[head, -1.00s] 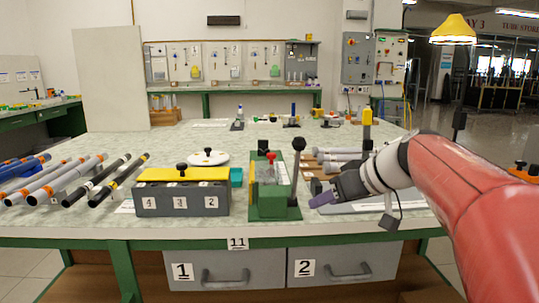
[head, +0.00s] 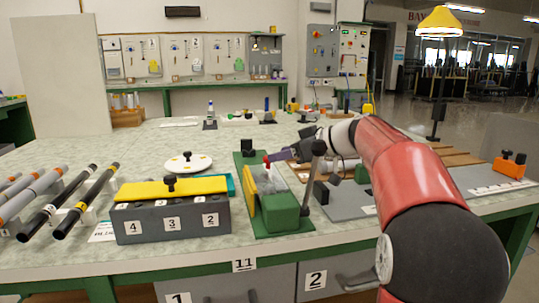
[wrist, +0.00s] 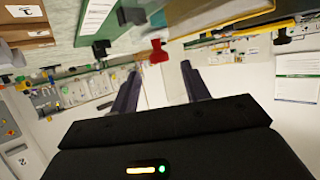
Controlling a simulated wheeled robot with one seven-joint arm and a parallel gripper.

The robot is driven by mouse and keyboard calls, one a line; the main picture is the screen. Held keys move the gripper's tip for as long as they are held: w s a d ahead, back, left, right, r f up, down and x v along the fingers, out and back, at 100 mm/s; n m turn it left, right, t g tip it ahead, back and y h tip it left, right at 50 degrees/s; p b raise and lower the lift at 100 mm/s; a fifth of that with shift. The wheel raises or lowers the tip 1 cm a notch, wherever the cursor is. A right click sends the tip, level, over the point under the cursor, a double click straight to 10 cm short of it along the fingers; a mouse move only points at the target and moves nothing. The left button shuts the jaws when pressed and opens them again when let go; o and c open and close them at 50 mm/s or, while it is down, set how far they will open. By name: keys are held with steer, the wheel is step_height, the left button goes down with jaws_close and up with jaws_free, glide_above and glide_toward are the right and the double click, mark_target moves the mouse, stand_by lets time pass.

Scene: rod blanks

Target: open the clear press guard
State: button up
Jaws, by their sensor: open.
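The press (head: 286,212) is a green block on a green base near the front of the table, with a yellow plate on its left side. Its clear guard (head: 268,180) is hard to make out; a small red knob (head: 267,160) shows at its top. A black ball-topped lever (head: 318,148) stands at the press's right. My gripper (head: 276,156) is at the red knob from the right. In the wrist view the fingers (wrist: 158,85) are apart, with the red knob (wrist: 158,52) ahead of the gap between their tips. Whether they touch it I cannot tell.
A grey numbered box (head: 172,218) with a yellow lid stands left of the press. A white disc (head: 188,163) lies behind it. Rods (head: 85,205) lie at the far left. A grey plate (head: 350,200) lies right of the press, under my arm.

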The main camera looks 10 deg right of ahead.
mark_target(273, 169)
steer(key=shift+x, duration=1.9)
jaws_close()
